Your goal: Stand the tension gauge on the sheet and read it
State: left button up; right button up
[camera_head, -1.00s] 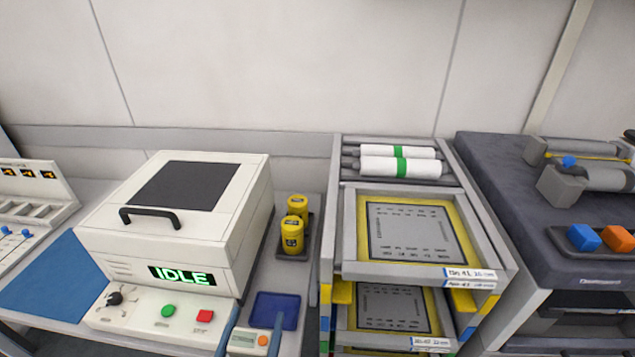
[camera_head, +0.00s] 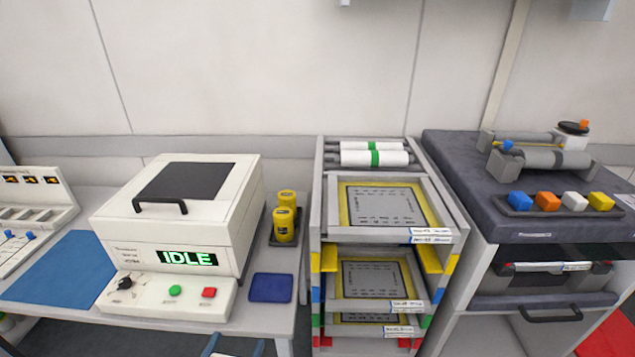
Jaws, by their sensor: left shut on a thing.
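The top grey sheet (camera_head: 385,206) lies flat in a yellow frame at the top of the grey rack (camera_head: 317,200), with nothing standing on it. Similar framed sheets lie on the levels below. My left gripper (camera_head: 233,347) shows only as two blue fingertips at the bottom edge, left of the rack and in front of the table. It is shut on the tension gauge, a light device with a small display and an orange button in the earlier frame; now the gauge is almost wholly below the picture. My right gripper is not in view.
Left of the rack, a white machine (camera_head: 185,223) reading IDLE stands on the table beside yellow jars (camera_head: 284,222) and a blue pad (camera_head: 271,288). White rolls (camera_head: 374,158) lie behind the sheet. A dark bench (camera_head: 455,180) with coloured blocks stands to the right.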

pick_arm(q)
jog(key=shift+s+a+f+m+h, duration=0.15)
jog(key=shift+s+a+m+h, duration=0.15)
jog(key=shift+a+m+h, duration=0.5)
jog(key=shift+a+f+m+g+h, duration=0.1)
jog(key=shift+a+m+g+h, duration=0.2)
jog(key=shift+h, duration=0.4)
jog(key=s+d+r, duration=0.1)
jog(key=r, duration=0.1)
jog(key=s+d+r+n+y, duration=0.1)
jog(key=r, duration=0.1)
jog(key=s+d+r+y, duration=0.1)
jog(key=d+r, duration=0.1)
jog(key=r, duration=0.1)
jog(key=shift+n, duration=0.3)
notch_tip(320, 180, up, 5)
jog(key=s+a+n+g+y, duration=0.1)
jog(key=s+a+n+y, duration=0.1)
jog(key=n+y, duration=0.6)
jog(key=y, duration=0.4)
jog(key=shift+a+r, duration=0.15)
jog(key=shift+a, duration=0.1)
